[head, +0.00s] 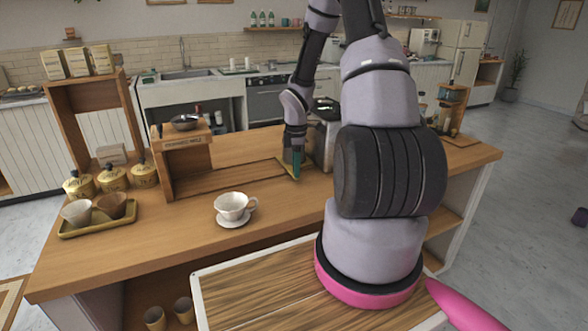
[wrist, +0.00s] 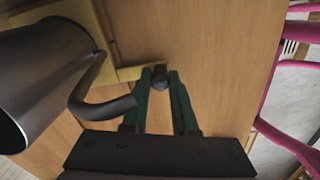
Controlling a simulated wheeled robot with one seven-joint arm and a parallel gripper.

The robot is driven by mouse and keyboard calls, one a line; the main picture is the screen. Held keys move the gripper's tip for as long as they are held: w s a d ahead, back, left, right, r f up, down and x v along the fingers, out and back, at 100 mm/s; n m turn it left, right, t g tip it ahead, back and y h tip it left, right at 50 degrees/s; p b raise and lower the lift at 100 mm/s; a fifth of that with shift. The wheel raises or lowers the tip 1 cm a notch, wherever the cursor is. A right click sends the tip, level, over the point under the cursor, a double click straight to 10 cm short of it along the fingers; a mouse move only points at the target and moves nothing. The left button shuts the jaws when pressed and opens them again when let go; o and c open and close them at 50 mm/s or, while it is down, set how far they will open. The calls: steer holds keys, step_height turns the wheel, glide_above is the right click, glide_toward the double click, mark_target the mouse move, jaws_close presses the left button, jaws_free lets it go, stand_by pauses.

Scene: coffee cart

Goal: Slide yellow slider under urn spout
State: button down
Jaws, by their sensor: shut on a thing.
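The yellow slider (wrist: 132,73) is a flat yellow piece on the wooden counter, with a dark knob (wrist: 160,77) at its end. In the head view a small part of the slider (head: 291,172) shows beside my fingers. My gripper (wrist: 161,90) has its green fingers shut around the knob; it also shows low over the counter in the head view (head: 296,168). A metal vessel (wrist: 45,75) with a curved dark handle or spout is close on the left in the wrist view. A metal body (head: 325,142) stands right of my gripper. I cannot tell the urn spout.
A white cup on a saucer (head: 233,220) stands in front of my gripper. The counter right of the cup is clear, partly hidden by my arm.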

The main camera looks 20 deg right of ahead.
steer(key=shift+w+d, duration=0.1)
steer(key=shift+d, duration=0.2)
steer(key=c, duration=0.7)
jaws_free()
steer(key=shift+d, duration=0.1)
steer(key=shift+r, duration=0.2)
step_height(320, 180, up, 10)
steer(key=shift+r, duration=0.25)
steer(key=shift+r, duration=0.1)
